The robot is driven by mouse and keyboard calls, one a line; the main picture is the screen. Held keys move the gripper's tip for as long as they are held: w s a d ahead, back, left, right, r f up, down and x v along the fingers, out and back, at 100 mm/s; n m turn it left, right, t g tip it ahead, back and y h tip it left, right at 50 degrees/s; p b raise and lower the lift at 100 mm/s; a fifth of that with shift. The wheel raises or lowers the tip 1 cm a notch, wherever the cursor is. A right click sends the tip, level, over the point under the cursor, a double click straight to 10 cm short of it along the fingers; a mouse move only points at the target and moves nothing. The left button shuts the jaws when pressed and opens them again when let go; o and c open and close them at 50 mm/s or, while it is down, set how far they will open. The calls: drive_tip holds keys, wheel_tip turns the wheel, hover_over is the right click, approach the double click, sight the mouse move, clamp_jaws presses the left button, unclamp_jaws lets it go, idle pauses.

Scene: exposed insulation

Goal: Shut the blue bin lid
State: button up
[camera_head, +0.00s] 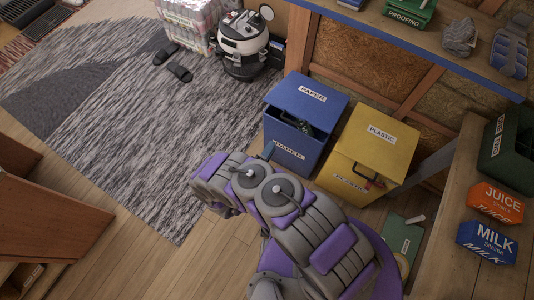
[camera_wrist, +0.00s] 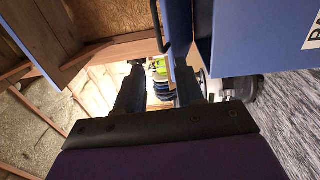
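The blue bin (camera_head: 296,137) with PAPER labels stands on the floor beside the yellow bin. Its lid (camera_head: 323,101) is partly raised, with a dark gap under its front edge and dark contents inside. In the wrist view, blue bin panels (camera_wrist: 255,38) fill the upper right, and a thin black handle (camera_wrist: 161,28) shows beside a narrow blue panel. My gripper (camera_wrist: 160,72) is open and empty, its two dark fingers apart, close to the blue panels. In the head view my arm mostly hides the gripper; whether it touches the bin cannot be told.
The yellow PLASTIC bin (camera_head: 374,147) stands close on the right. A wooden shelf (camera_head: 415,42) runs above and behind the bins. A white round robot (camera_head: 241,43) stands behind left. A workbench (camera_head: 455,190) with cartons is at right. The grey rug (camera_head: 110,110) at left is mostly clear.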

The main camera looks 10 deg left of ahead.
drive_tip(key=shift+v, duration=0.95)
